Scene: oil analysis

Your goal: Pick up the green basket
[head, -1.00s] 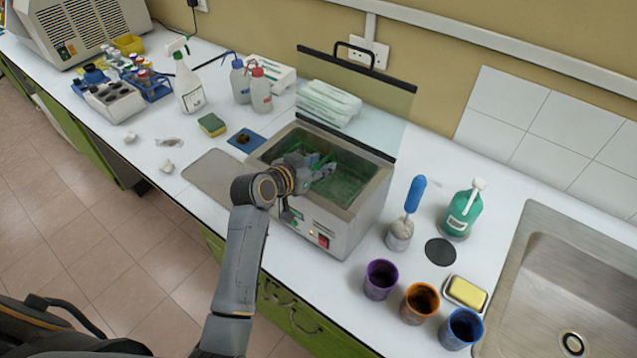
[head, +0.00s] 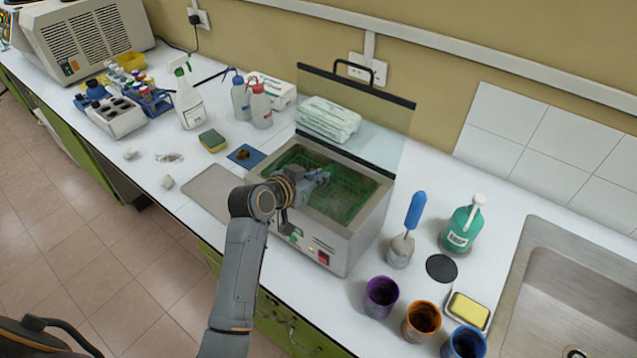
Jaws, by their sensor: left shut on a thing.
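The green basket (head: 350,183) is a wire mesh basket sitting inside the open tank of a grey bath (head: 352,232) on the counter. My left gripper (head: 322,176) reaches into the tank opening from the left and is shut on the basket, at its upper part. The fingertips are small here, and the wrist hides the near left part of the basket. The basket is still within the tank walls. My right gripper is not in view.
The bath's lid (head: 352,100) stands open behind the tank, with white packets (head: 328,118) beside it. A metal plate (head: 212,192) lies left of the bath. A brush in a holder (head: 400,248), a green bottle (head: 462,225) and coloured cups (head: 381,297) stand to the right.

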